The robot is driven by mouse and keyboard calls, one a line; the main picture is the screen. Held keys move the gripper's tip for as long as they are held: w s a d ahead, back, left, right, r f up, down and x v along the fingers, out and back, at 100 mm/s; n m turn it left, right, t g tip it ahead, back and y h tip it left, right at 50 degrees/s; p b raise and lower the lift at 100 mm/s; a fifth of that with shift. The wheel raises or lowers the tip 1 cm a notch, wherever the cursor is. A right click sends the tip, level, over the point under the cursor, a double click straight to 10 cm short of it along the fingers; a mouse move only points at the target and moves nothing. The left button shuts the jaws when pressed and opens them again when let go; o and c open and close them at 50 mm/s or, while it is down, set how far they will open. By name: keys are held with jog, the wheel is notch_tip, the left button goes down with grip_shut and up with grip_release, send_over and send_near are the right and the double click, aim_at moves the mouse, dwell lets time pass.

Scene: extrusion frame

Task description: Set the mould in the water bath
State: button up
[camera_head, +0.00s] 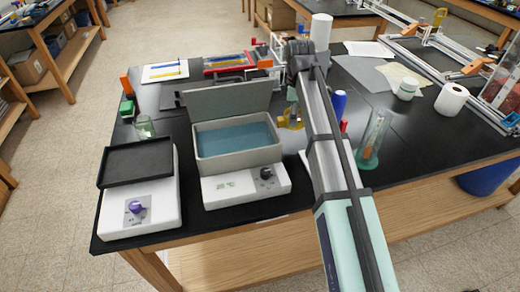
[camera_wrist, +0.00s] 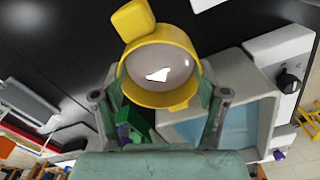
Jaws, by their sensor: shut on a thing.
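The mould is a round yellow cup with a side tab and a smooth greyish filling with a bright glint. It fills the upper middle of the wrist view (camera_wrist: 160,92) and shows partly behind my arm in the head view (camera_head: 287,122). My gripper (camera_wrist: 160,100) is shut on the mould, its fingers at the cup's two sides; they also show in the head view (camera_head: 292,98). The water bath (camera_head: 238,158) is a grey box of blue water on a white base, its lid (camera_head: 228,98) raised at the back. The mould is right of the bath, outside it.
A white hotplate (camera_head: 130,212) with a black top stands left of the bath, a glass beaker (camera_head: 145,128) behind it. A blue bottle (camera_head: 338,104) and a green-tinted cylinder (camera_head: 371,140) stand right of my arm. A white roll (camera_head: 451,98) is farther right.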

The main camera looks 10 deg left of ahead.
jog(key=shift+a+f, duration=0.15)
jog(key=shift+f, duration=0.3)
jog(key=shift+f+p, duration=0.8)
jog(key=shift+f, duration=2.9)
jog(key=shift+f, duration=0.1)
jog(key=o, duration=1.2)
notch_tip(320, 180, up, 12)
jog(key=shift+f+b, duration=0.25)
jog(key=shift+b, duration=0.75)
jog(key=shift+c, duration=0.5)
jog(key=shift+r, duration=0.35)
jog(key=c, duration=1.2)
